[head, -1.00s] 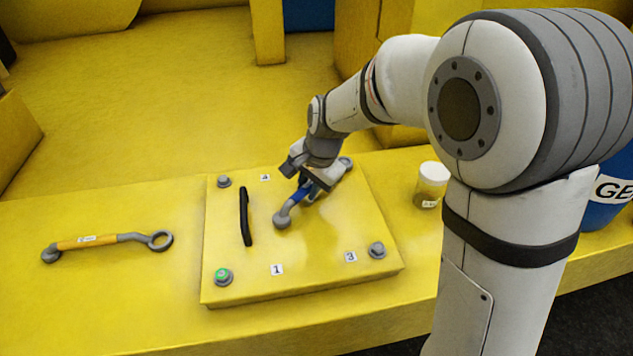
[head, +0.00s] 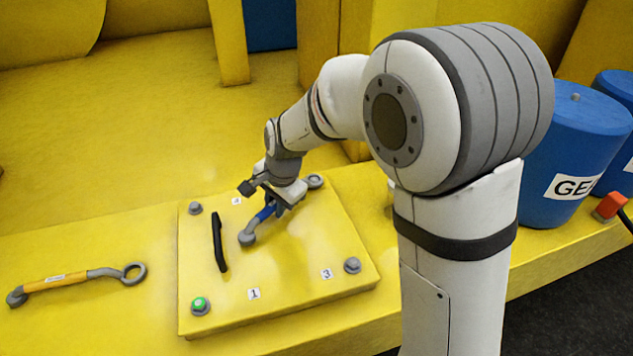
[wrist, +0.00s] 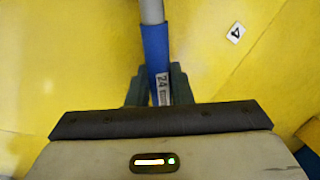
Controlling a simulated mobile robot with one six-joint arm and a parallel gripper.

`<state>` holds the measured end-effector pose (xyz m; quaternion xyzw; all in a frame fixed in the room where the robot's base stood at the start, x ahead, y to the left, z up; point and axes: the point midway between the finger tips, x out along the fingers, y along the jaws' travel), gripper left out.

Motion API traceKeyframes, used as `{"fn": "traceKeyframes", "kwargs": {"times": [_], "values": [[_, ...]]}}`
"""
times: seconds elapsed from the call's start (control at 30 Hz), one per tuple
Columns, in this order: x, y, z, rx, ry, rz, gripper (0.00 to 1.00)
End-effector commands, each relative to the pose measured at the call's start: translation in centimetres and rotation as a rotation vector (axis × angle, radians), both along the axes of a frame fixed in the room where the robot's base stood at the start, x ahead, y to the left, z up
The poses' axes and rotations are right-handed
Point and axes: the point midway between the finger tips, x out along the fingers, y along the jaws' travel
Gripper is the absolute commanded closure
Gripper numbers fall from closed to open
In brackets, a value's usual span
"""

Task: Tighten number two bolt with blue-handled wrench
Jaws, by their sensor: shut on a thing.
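The blue-handled wrench (head: 264,214) lies low over the yellow plate (head: 300,295), slanting from near the black handle up to the right. My gripper (head: 280,203) is shut on its blue handle, which also shows between the fingers in the wrist view (wrist: 156,62). The wrench's near grey end (head: 248,239) is over the middle of the plate. Its far end is by the grey bolt spot (head: 315,181) at the plate's far right corner; I cannot tell whether it sits around the bolt. No number two label is visible there.
Bolts stand at the other corners: a green-topped one (head: 200,306) near label 1, one (head: 352,265) near label 3, and one (head: 195,208) near label 4. A black handle (head: 219,243) rises from the plate. A yellow-handled wrench (head: 70,282) lies left. Blue barrels (head: 570,150) stand right.

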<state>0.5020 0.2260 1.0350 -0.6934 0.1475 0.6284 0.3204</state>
Motion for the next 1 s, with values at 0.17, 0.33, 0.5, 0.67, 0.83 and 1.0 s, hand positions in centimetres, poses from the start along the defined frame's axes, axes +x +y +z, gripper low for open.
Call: {"fn": "traceKeyframes", "kwargs": {"times": [0.17, 0.33, 0.5, 0.67, 0.83, 1.0], "values": [[0.16, 0.18, 0.1, 0.002, -0.001, -0.016, 1.0], [0.15, 0.19, 0.09, 0.002, -0.001, -0.016, 1.0], [0.29, 0.37, 0.17, 0.002, -0.001, -0.031, 1.0], [0.66, 0.8, 0.18, 0.001, -0.001, -0.067, 1.0], [0.74, 0.87, 0.1, 0.002, -0.001, -0.078, 1.0], [0.73, 0.85, 0.09, 0.002, -0.001, -0.079, 1.0]]}}
